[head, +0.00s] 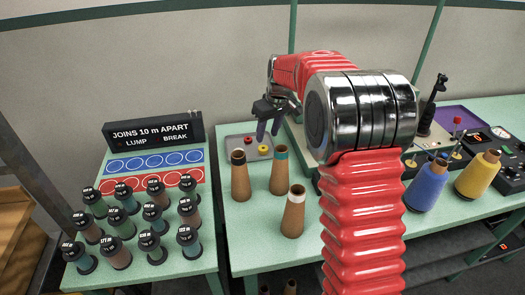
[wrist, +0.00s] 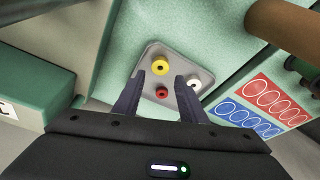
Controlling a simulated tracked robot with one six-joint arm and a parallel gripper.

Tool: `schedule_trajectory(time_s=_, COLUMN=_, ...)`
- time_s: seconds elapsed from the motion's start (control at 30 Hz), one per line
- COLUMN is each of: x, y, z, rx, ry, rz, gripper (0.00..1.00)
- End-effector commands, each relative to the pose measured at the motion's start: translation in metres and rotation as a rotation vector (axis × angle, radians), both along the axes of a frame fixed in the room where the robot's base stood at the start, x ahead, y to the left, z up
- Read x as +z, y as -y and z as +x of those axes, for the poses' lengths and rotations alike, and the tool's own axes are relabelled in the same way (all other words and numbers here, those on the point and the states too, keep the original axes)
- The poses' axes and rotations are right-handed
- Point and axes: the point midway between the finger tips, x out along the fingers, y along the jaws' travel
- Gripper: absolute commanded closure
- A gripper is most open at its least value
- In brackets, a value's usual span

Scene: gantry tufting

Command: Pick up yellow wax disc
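The yellow wax disc (head: 264,149) lies on a small grey tray (head: 233,143) on the green table; it also shows in the wrist view (wrist: 159,61), with a dark centre. My gripper (head: 268,131) is above the tray, pointing down, with its two dark fingers apart and nothing between them. In the wrist view my gripper (wrist: 160,76) frames the tray (wrist: 160,49), with the yellow disc just beyond the fingertips. The gripper looks apart from the disc.
A red disc (wrist: 162,92) and a white disc (wrist: 193,82) share the tray. Brown cones (head: 240,180) stand in front of it. Several labelled spools (head: 150,248) fill the left table beside a black sign (head: 153,132). Blue (head: 427,185) and yellow (head: 477,176) thread cones stand at right.

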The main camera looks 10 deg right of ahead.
Motion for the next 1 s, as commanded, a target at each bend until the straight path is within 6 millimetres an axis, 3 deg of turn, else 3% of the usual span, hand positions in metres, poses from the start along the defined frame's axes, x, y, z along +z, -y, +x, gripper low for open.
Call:
schedule_trajectory(time_s=0.2, x=-0.021, y=-0.003, z=0.005, rx=0.001, ry=0.000, rz=0.000, gripper=0.62)
schedule_trajectory(time_s=0.63, x=-0.027, y=-0.003, z=0.007, rx=0.001, ry=0.000, rz=0.000, gripper=0.62)
schedule_trajectory(time_s=1.0, x=-0.068, y=-0.008, z=0.018, rx=0.001, ry=0.000, rz=0.000, gripper=0.62)
